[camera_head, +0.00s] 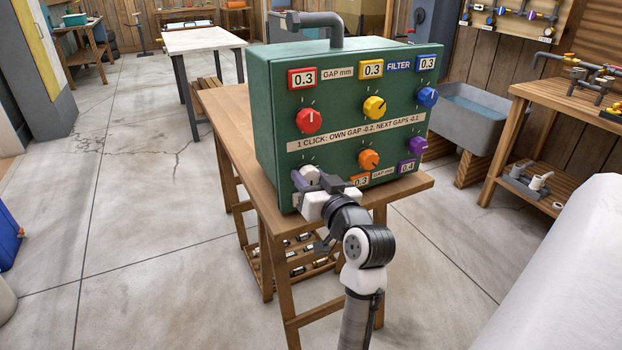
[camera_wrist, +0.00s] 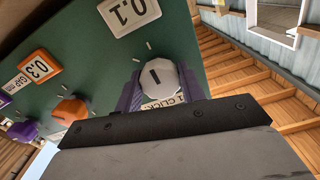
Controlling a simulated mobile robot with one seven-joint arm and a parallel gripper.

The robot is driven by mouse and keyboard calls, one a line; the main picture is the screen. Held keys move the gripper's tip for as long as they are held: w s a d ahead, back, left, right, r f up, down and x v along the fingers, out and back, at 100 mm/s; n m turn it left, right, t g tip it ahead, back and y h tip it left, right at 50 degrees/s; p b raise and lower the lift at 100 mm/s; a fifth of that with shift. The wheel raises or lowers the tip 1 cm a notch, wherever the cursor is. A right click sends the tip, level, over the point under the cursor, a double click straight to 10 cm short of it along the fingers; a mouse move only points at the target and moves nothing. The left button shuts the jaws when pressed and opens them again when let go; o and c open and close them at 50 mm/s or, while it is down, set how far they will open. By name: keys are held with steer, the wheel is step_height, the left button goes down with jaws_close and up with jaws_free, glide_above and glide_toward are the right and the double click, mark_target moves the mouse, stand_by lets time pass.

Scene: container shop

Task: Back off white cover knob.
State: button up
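The green box (camera_head: 275,111) stands on a wooden table. Its white knob (camera_head: 310,173) is at the lower left of the front panel and shows large in the wrist view (camera_wrist: 159,79), with a dark pointer mark. My gripper (camera_head: 307,180) is at this knob, its purple fingers on either side and seemingly against its sides. In the wrist view the readout beside the white knob (camera_wrist: 128,12) reads 0.1; my gripper hides it in the head view.
The orange knob (camera_head: 369,159) is just right of my gripper, with a purple knob (camera_head: 417,145) beyond. Red (camera_head: 309,120), yellow (camera_head: 374,107) and blue (camera_head: 428,97) knobs sit above. A label strip (camera_head: 357,131) reads "1 CLICK: OWN GAP -0.2, NEXT GAPS -0.1".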

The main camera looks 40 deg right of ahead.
steer(key=shift+c, duration=0.6)
steer(key=shift+f+b, duration=0.1)
steer(key=shift+b, duration=0.25)
steer(key=n+b, duration=0.2)
steer(key=b, duration=0.1)
steer(key=shift+f+n, duration=0.15)
steer(key=shift+n, duration=0.25)
steer(key=n+b, duration=0.3)
steer(key=n, duration=0.1)
steer(key=shift+n+b, duration=0.9)
steer(key=shift+r, duration=0.2)
steer(key=o, duration=1)
